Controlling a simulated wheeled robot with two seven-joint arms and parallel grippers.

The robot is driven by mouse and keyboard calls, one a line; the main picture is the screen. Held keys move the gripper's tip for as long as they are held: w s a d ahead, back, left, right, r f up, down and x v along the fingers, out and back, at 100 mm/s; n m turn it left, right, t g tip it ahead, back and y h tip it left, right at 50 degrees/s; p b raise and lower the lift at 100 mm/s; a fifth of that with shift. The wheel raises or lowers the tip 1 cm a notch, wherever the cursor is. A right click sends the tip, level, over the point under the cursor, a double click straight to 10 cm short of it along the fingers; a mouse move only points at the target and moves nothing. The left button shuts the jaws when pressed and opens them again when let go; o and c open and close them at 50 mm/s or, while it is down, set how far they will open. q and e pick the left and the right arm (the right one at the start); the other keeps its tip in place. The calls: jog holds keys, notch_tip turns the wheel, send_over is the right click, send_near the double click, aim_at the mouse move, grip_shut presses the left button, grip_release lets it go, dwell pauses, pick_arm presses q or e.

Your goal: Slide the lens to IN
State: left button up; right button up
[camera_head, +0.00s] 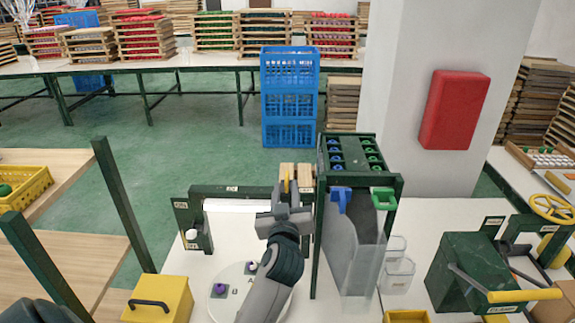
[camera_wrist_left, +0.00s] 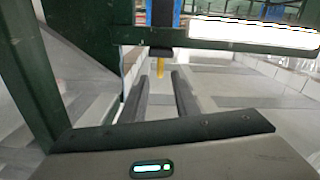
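My left gripper (camera_head: 287,193) reaches forward to the right end of a dark green frame (camera_head: 243,190) with a white bar under it. In the left wrist view the two fingers of this gripper (camera_wrist_left: 160,78) are apart with nothing held between them. A small yellow peg (camera_wrist_left: 160,66) hangs below a dark slider piece (camera_wrist_left: 160,42) just beyond the fingertips, roughly in line with the gap. The peg also shows as a yellow strip (camera_head: 286,182) in the head view. I cannot make out the lens itself or read an IN mark. My right gripper is not in view.
A dark green rack (camera_head: 362,143) with blue and green gates stands close right of my left gripper. A green switch post (camera_head: 190,222) stands left of the frame. A yellow box (camera_head: 160,301) and a round white plate (camera_head: 222,307) lie nearer. White tabletop (camera_head: 420,222) shows right.

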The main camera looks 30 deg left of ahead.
aim_at(287, 173)
pick_arm(q)
jog(key=p+x, duration=0.2)
jog(key=x, duration=0.8)
jog(key=shift+p, duration=0.4)
jog(key=shift+w+a, duration=0.3)
jog(key=shift+w, duration=0.2)
grip_shut()
